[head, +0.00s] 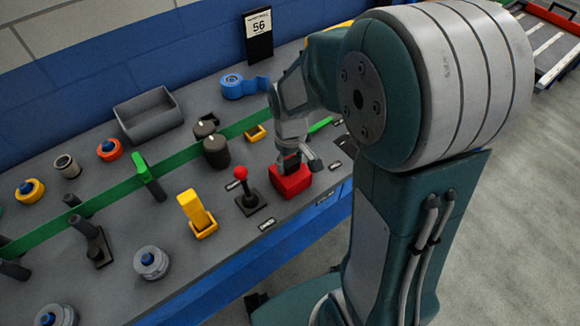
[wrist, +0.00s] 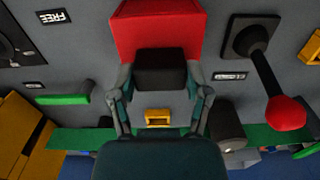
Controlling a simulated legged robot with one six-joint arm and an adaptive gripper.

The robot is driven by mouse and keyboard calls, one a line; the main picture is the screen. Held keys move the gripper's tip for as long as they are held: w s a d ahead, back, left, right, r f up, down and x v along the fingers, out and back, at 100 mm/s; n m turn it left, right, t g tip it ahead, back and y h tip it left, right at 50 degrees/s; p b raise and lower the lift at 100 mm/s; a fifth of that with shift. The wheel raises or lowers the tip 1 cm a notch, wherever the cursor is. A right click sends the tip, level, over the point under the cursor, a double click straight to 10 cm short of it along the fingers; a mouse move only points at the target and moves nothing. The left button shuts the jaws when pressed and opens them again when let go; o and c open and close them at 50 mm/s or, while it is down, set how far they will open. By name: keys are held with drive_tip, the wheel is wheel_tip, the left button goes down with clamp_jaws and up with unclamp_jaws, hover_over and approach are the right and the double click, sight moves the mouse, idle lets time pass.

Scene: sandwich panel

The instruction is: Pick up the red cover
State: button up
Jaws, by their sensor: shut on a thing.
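The red cover (head: 291,183) is a boxy red piece on the grey bench top near its front edge. In the wrist view the red cover (wrist: 157,28) fills the top middle, with a black block (wrist: 161,70) on its near side. My gripper (head: 292,160) reaches down to the cover from above. In the wrist view my gripper (wrist: 158,85) has one finger on each side of the black block and is shut on it. I cannot tell whether the cover touches the bench. Part of the cover is hidden by the gripper.
A red-topped joystick (head: 247,190) stands just left of the cover. A yellow switch (head: 197,214) and a dark knob (head: 216,152) are nearby. A green strip (head: 105,205) crosses the bench. A blue tape roll (head: 240,86) and a grey tray (head: 149,116) sit at the back.

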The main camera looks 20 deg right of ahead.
drive_tip(key=shift+r, duration=0.4)
wheel_tip(320, 180, up, 2)
drive_tip(key=shift+r, duration=0.25)
drive_tip(key=shift+s+d+r, duration=0.35)
drive_tip(key=shift+s+r, duration=1.25)
drive_tip(key=shift+s, duration=0.75)
drive_tip(key=shift+s+d+r, duration=0.3)
drive_tip(key=shift+s+r, duration=1.35)
drive_tip(key=shift+s, duration=0.65)
drive_tip(key=shift+s+d+r, duration=0.35)
drive_tip(key=shift+s+r, duration=1.25)
drive_tip(key=shift+s, duration=0.75)
drive_tip(key=shift+w+f, duration=0.1)
drive_tip(key=shift+w, duration=0.05)
